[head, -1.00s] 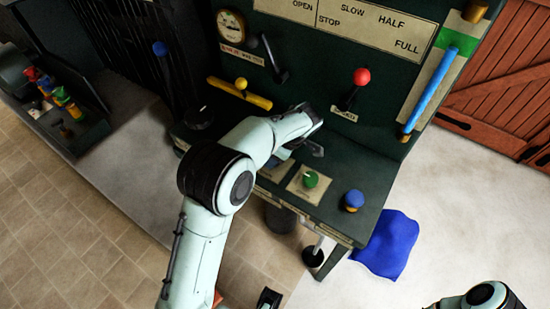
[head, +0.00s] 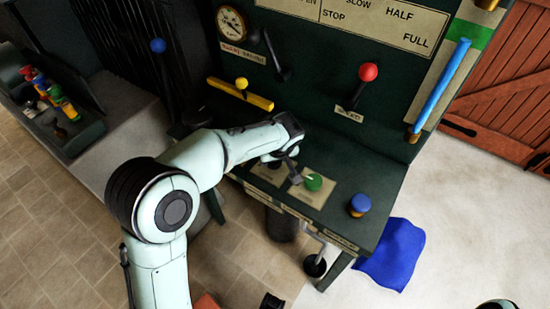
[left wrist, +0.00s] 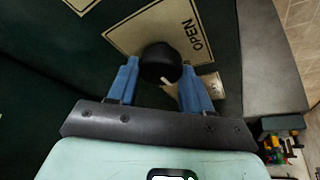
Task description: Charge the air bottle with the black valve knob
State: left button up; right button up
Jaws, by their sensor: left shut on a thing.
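The black valve knob (left wrist: 160,62) has a white pointer mark and sits on a cream plate lettered OPEN (left wrist: 193,33) in the left wrist view. The blue fingers of my left gripper (left wrist: 159,70) are on both sides of the knob and shut on it. In the head view my left gripper (head: 291,170) is low over the desk, left of the green knob (head: 313,182), and covers most of the black knob. A round white gauge (head: 231,23) is on the upright panel; its reading is too small to tell. I cannot make out the air bottle. My right gripper is out of view.
A red-knobbed lever (head: 368,72), a yellow bar (head: 240,95) and a blue tube (head: 440,86) are on the panel. A blue knob (head: 360,204) stands on the desk's right. A blue cloth (head: 394,254) lies on the floor. A tray with coloured items (head: 75,135) is at left.

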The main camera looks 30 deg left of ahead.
pick_arm(q)
jog(key=shift+m, duration=0.6)
jog(key=o, duration=1)
jog(key=shift+o, duration=0.2)
jog(key=shift+r, duration=0.1)
jog(key=p+v, duration=0.1)
jog(key=v, duration=1.2)
jog(key=shift+s+a+p, duration=0.15)
jog(key=shift+s+p, duration=0.1)
jog(key=shift+p, duration=0.1)
jog(key=shift+r, duration=0.1)
